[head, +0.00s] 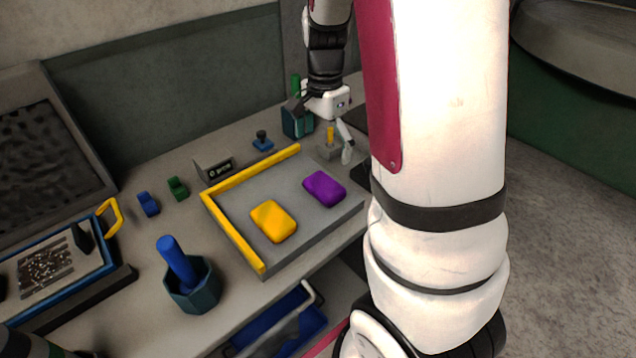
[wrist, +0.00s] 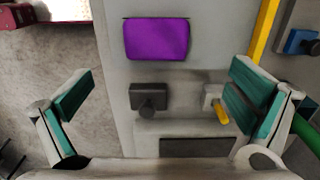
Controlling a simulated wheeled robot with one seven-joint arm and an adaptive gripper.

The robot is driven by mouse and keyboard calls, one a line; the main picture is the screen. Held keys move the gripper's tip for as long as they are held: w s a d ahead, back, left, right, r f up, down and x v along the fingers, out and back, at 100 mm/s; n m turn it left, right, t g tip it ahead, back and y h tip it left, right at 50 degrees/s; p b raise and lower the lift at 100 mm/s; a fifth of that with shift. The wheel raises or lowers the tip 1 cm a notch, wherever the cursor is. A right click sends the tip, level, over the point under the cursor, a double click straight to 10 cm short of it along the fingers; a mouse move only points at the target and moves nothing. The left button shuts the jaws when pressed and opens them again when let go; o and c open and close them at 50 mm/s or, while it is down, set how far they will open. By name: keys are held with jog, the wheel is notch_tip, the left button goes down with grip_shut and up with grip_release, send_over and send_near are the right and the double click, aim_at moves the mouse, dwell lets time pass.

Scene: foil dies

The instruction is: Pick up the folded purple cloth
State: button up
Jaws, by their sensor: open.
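The folded purple cloth (head: 324,188) lies flat on the right part of a grey board (head: 288,182) with yellow edging. In the wrist view the purple cloth (wrist: 156,39) shows whole, near the top middle. My gripper (head: 322,132) is above the bench, beyond the cloth in the head view. In the wrist view my gripper (wrist: 161,92) has its two teal-padded fingers spread wide, with nothing held between them. The cloth lies ahead of the fingertips, apart from them.
A folded yellow cloth (head: 273,221) lies on the board left of the purple one. A dark knobbed block (wrist: 149,97) and a grey block with a yellow peg (wrist: 216,104) stand near my fingers. A dark teal pot with a blue rod (head: 192,285) stands at the front left.

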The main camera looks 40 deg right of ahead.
send_over(324, 183)
jog(key=f, duration=0.5)
jog(key=shift+w+d+f, duration=0.1)
jog(key=shift+w+f, duration=0.1)
jog(key=shift+f, duration=0.2)
jog(key=shift+s+f, duration=0.15)
jog(key=shift+f, duration=1.3)
jog(key=shift+s+f, duration=0.1)
jog(key=shift+f, duration=1.35)
jog(key=c, duration=1.1)
